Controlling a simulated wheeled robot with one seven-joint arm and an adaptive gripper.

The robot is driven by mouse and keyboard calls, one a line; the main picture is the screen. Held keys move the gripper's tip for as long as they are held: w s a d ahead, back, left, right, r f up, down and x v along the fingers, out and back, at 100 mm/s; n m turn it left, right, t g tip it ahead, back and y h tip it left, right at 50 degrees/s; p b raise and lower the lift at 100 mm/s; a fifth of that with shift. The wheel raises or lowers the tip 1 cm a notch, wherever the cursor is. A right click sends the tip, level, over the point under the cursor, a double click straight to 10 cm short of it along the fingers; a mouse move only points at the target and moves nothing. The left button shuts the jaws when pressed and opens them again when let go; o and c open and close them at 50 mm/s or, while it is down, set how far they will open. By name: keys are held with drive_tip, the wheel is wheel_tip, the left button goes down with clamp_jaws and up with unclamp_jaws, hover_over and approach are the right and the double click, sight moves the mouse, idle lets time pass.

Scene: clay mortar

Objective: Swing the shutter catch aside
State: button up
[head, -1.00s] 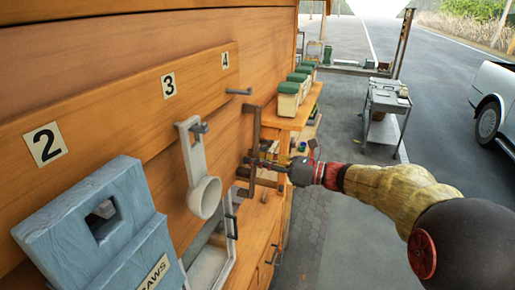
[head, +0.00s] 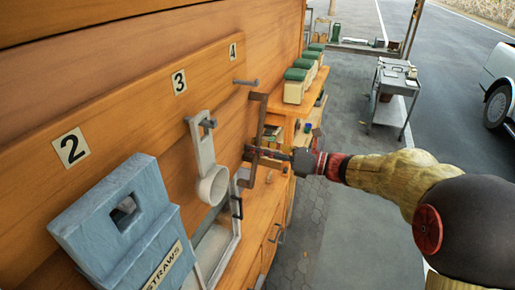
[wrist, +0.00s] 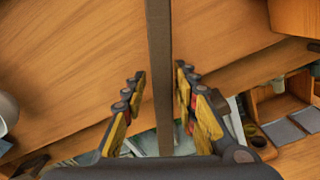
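The shutter catch, which I take to be the dark brown bar (head: 261,118) with short bent ends, stands against the wooden wall right of the number 4 in the head view. In the wrist view the bar (wrist: 159,60) runs from the top edge down between my fingers. My gripper (head: 256,152) is at the bar's middle; in the wrist view its two fingers (wrist: 160,72) are apart, one on each side, with a narrow gap showing on both sides. Actual contact cannot be told.
A pale scoop (head: 205,160) hangs from a peg below the number 3. An empty peg (head: 246,82) is under the 4. A blue straws box (head: 120,215) is at the left. Shelves with green-lidded tubs (head: 296,84) stand behind the gripper. Paving at the right is open, with a grey cart (head: 390,95).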

drive_tip(key=shift+o, duration=0.6)
drive_tip(key=shift+w, duration=0.1)
drive_tip(key=shift+d, duration=0.1)
drive_tip(key=v, duration=1.2)
